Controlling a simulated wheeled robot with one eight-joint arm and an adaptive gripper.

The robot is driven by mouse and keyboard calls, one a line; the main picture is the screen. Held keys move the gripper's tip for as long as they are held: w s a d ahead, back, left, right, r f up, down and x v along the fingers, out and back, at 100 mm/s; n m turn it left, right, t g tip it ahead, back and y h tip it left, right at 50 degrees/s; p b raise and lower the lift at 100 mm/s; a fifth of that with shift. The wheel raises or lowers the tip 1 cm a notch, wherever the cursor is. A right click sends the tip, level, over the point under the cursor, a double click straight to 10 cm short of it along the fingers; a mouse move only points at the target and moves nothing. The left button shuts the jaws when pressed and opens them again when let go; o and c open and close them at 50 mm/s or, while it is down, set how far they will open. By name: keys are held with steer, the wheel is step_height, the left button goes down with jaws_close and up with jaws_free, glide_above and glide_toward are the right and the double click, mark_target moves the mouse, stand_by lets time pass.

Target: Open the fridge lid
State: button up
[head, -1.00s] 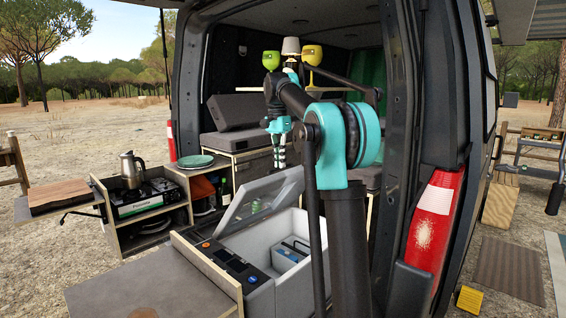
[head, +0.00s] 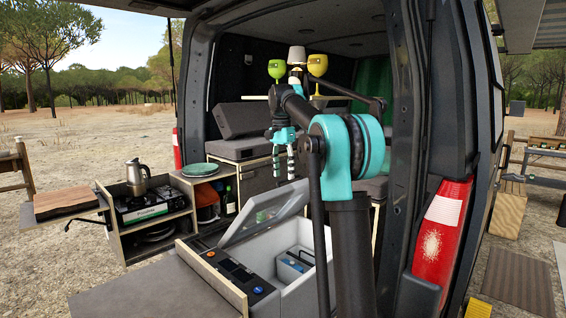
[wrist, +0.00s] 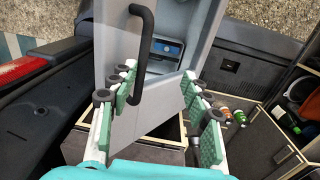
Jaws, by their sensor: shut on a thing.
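The fridge (head: 305,265) is a pale grey box at the van's rear opening, with a dark control panel along its left side. My gripper (head: 284,178) points down at the lid's raised edge. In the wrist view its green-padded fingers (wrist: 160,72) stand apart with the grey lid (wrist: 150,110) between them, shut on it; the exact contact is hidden. A black bar handle (wrist: 147,40) lies beside the left finger.
A counter (head: 150,292) stands left of the fridge, with a stove (head: 142,203) and kettle (head: 138,178) beyond.

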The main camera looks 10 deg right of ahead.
step_height(320, 180, up, 12)
steer(key=shift+w+a+f, duration=0.15)
steer(key=shift+w+a, duration=0.1)
stand_by(0.3)
